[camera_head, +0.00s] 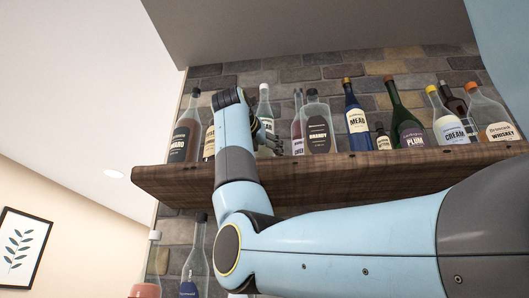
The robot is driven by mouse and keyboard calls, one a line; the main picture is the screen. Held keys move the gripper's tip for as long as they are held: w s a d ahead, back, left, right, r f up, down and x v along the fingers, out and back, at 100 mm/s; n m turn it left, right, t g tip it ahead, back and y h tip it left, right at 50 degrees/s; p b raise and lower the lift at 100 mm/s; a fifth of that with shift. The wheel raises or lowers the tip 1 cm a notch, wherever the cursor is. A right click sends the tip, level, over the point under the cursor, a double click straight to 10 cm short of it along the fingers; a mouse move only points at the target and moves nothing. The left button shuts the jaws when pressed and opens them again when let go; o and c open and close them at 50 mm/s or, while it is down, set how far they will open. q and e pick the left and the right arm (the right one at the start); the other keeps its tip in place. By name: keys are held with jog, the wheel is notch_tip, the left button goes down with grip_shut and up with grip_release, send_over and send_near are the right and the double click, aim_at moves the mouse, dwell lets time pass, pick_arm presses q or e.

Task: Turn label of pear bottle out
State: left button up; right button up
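My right arm crosses from the right and bends up in front of the shelf. My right gripper (273,142) is small and dark, at shelf height, partly hidden by my own wrist. Right behind it stands a clear bottle with a white top (264,101); the gripper overlaps its lower part. I cannot tell whether they touch or whether the fingers are open or shut. I read no pear label on any bottle, so I cannot tell if this one is the pear bottle. My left gripper is not in view.
A wooden shelf (330,176) holds a row of bottles, among them brandy (319,128), mead (356,120), plum (408,128), cream (448,124) and whiskey (494,121). More bottles (195,268) stand below at the lower left. A stone wall is close behind.

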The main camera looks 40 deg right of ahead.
jog(key=n+t+y+b, duration=0.4)
jog(key=t+b, duration=0.1)
jog(key=shift+s+d+f, duration=0.15)
jog(key=shift+d+f, duration=0.05)
jog(key=shift+r+n+t+y+b, duration=0.15)
jog(key=shift+n+t+y+b, duration=0.5)
jog(key=shift+n+t+y, duration=0.35)
jog(key=shift+a+r+y, duration=0.15)
jog(key=shift+a+y, duration=0.05)
jog(key=shift+y, duration=0.2)
jog(key=shift+w, duration=0.2)
jog(key=c, duration=1)
jog(key=shift+r+m+g+h+p, duration=0.1)
jog(key=shift+m+g+h+p, duration=0.8)
jog(key=shift+h, duration=0.5)
jog(key=shift+m+g+h+p, duration=0.35)
jog(key=shift+m+g+h, duration=0.25)
jog(key=shift+g+h, duration=0.1)
